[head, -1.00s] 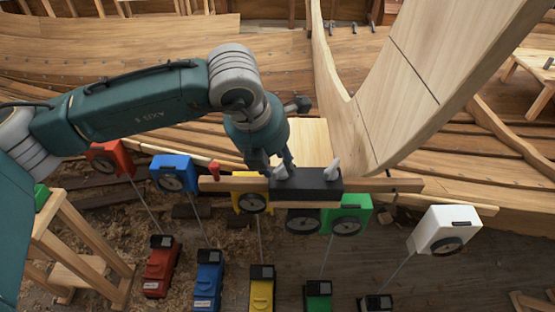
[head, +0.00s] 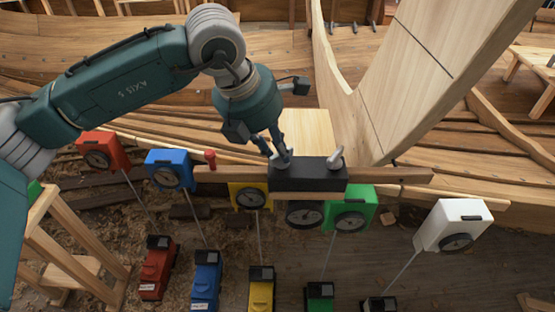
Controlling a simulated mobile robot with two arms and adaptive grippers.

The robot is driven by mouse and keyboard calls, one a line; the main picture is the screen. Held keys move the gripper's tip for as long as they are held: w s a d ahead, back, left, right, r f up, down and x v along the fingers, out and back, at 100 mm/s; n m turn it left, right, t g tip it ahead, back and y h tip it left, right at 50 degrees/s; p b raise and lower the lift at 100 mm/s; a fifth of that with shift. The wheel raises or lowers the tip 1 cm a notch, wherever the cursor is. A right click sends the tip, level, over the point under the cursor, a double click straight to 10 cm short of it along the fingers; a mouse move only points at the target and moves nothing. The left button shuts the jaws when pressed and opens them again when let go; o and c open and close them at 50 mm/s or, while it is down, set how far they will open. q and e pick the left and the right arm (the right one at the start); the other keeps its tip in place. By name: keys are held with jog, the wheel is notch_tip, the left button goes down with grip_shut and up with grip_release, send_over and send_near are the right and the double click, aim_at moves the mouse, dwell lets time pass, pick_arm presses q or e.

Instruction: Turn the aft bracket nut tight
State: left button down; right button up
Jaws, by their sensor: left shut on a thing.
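A black bracket (head: 308,178) sits on a long wooden bar (head: 394,175) below the pale curved timber. Two whitish wing nuts stand on top of it. My left gripper (head: 279,151) reaches down from the upper left, shut on the left-hand nut (head: 279,160), with its fingertips partly covering it. The right-hand nut (head: 336,158) stands free, with its wing raised. The picture does not mark which nut is aft. My right gripper is not in view.
Rods run down to coloured floor units. A wooden trestle (head: 72,238) stands at lower left.

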pick_arm(q)
jog(key=shift+w+f+m+g+h+b, duration=0.15)
jog(key=shift+m+g+h+b, duration=0.15)
jog(key=shift+m+b, duration=0.8)
jog(key=shift+w+r+m+g+b, duration=0.15)
jog(key=shift+m+g+b, duration=0.3)
jog(key=shift+m, duration=1.05)
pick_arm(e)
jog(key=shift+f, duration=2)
pick_arm(q)
jog(key=shift+r, duration=0.1)
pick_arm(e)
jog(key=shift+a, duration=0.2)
pick_arm(q)
jog(key=c, duration=1.7)
grip_release()
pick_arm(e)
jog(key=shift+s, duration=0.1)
pick_arm(q)
jog(key=shift+o, duration=0.2)
jog(key=shift+a+r, duration=0.1)
jog(key=shift+r, duration=0.05)
jog(key=v, duration=1.1)
jog(key=shift+a+r, duration=0.2)
jog(key=shift+a, duration=0.05)
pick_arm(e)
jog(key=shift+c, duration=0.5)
